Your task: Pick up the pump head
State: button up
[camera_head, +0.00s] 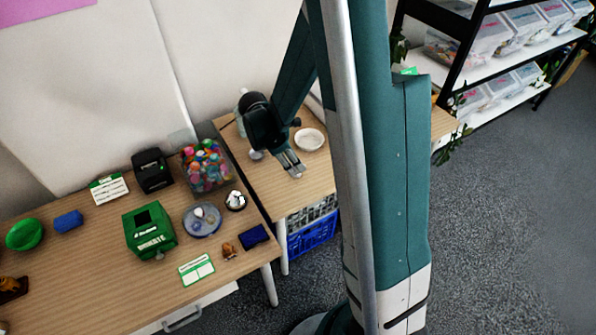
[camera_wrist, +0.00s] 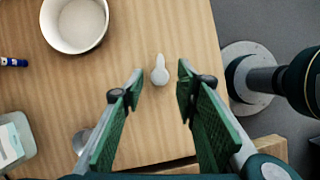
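A small pale grey-white, pear-shaped piece, which looks like the pump head (camera_wrist: 160,73), lies on the wooden table (camera_wrist: 150,28) in the wrist view. Its narrow end points up in the picture. My gripper (camera_wrist: 159,80) is open, with its green-padded fingers on either side of the piece. Clear space shows between the piece and both fingers, and nothing is held. How high the fingertips are above the table is hard to tell. In the head view my gripper (camera_head: 291,163) is over the right table; I cannot make out the piece there.
A white bowl (camera_wrist: 75,22) stands at the upper left in the wrist view; it also shows in the head view (camera_head: 309,139). A blue marker (camera_wrist: 13,62) and a clear container (camera_wrist: 14,138) are at the left. A left table (camera_head: 85,275) holds several items, including a green box (camera_head: 148,231).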

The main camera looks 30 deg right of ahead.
jog(key=shift+b+x, duration=0.5)
jog(key=shift+x, duration=1.5)
jog(key=c, duration=0.5)
